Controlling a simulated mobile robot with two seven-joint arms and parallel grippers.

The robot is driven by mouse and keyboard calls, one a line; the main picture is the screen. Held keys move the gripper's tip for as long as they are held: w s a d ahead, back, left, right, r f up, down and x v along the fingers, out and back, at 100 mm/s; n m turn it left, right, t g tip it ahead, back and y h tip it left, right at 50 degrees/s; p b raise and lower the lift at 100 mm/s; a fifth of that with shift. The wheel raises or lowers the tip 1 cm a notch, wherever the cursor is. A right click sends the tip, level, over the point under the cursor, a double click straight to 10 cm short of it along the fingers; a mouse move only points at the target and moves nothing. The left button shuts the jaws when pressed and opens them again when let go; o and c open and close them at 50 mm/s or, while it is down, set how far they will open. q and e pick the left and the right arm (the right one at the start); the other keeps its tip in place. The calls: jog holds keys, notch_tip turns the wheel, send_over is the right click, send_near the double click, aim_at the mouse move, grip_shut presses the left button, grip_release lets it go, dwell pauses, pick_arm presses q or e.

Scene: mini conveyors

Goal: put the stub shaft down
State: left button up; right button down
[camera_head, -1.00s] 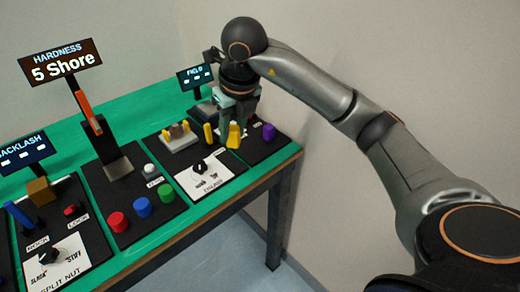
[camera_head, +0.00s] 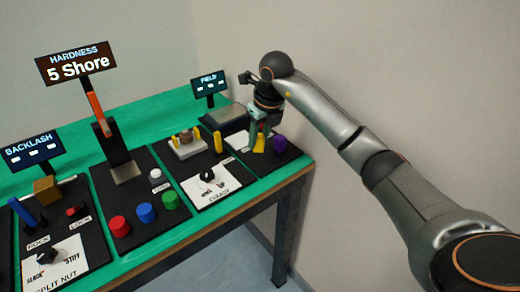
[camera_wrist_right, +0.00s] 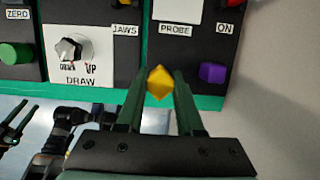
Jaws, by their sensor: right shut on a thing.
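The stub shaft (camera_head: 259,143) is a yellow piece in my right gripper (camera_head: 258,134). In the right wrist view, the yellow stub shaft (camera_wrist_right: 160,83) is pinched between the two dark green fingers. In the head view it is over the black panel at the table's right end, just left of a purple knob. I cannot tell whether its lower end touches the panel. In the right wrist view, two dark green fingers of my left gripper (camera_wrist_right: 17,122) show apart at the lower left, with nothing seen between them. My left gripper is not in the head view.
The purple knob (camera_head: 279,144) is close beside the held shaft. A yellow upright bar (camera_head: 218,141) and a white block with yellow pegs (camera_head: 187,146) stand to the left. The FIELD display (camera_head: 209,84) stands behind. The green table's (camera_head: 300,164) right edge is near.

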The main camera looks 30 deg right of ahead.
jog(key=shift+w+d+f, duration=0.25)
jog(key=shift+f, duration=0.2)
jog(key=shift+w+d+f, duration=0.25)
jog(key=shift+f, duration=0.2)
jog(key=shift+s+x, duration=0.15)
jog(key=shift+x, duration=0.6)
jog(key=shift+s+x, duration=0.15)
jog(key=shift+x, duration=0.6)
jog(key=shift+d+f, duration=0.1)
jog(key=shift+f, duration=0.15)
jog(key=c, duration=0.5)
grip_release()
jog(key=shift+c, duration=0.2)
